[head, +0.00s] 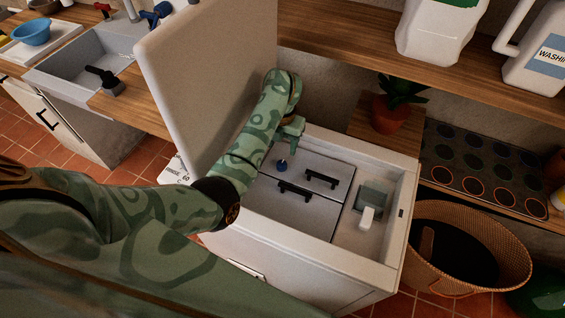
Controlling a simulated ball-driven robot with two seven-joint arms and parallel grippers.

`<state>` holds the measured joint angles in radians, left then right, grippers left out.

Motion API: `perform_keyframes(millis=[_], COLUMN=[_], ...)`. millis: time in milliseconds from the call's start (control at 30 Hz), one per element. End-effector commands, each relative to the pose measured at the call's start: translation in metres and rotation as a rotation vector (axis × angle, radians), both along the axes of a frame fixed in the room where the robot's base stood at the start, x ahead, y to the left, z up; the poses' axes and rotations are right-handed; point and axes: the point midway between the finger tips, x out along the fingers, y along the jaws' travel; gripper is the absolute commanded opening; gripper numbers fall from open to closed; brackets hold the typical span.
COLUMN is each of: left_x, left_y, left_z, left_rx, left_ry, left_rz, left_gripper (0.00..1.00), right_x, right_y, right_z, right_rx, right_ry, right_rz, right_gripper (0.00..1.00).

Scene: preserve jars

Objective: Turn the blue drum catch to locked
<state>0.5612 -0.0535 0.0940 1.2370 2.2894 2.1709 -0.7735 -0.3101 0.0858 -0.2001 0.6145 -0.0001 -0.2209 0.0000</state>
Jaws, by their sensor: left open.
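The blue drum catch (282,164) is a small blue knob on the grey drum doors (305,200), near their far left edge. The drum lies inside an open white top-loading washer (385,152). My left gripper (290,147) is open and points down just above and behind the blue catch. I cannot tell whether its fingers touch the catch. The fingers are small in view and partly hidden by my own left arm. Which way the catch is turned is too small to read. My right gripper is not in view.
The raised washer lid (195,75) stands to the left of my forearm. Two black handles (297,190) sit on the drum doors. A detergent drawer (372,200) is on the right. A plant pot (388,114) stands behind, and a wicker basket (505,240) is at right.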

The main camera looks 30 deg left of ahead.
Motion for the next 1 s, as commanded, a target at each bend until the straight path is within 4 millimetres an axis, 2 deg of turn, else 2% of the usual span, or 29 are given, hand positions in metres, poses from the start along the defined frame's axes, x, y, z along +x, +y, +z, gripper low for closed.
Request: perform_keyframes(millis=[33,100,300,500,767,800,933,1000], left_x=[-0.001,-0.001,0.0,0.0,0.0,0.0,0.0,0.0], left_y=[0.0,0.0,0.0,0.0,0.0,0.0,0.0,0.0], left_z=[-0.021,-0.037,-0.073,-0.086,-0.086,-0.086,-0.086,-0.086], left_rx=[0.0,0.001,0.001,0.001,0.001,0.001,0.001,0.001], left_ry=[0.006,0.005,0.003,0.0,-0.001,-0.001,-0.001,-0.001], left_rz=[-0.001,-0.001,-0.001,-0.001,-0.001,-0.001,-0.001,-0.001], left_gripper=[0.52,0.52,0.52,0.52,0.52,0.47,0.11,0.07], right_x=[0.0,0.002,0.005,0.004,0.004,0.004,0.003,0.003], right_y=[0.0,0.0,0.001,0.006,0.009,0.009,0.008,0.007], right_z=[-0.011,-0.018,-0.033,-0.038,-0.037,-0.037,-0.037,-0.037], right_rx=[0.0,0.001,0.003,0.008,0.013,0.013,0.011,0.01], right_ry=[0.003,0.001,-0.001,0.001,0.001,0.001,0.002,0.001], right_rz=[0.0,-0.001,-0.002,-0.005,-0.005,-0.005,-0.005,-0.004], right_gripper=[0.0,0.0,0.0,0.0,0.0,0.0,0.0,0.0])
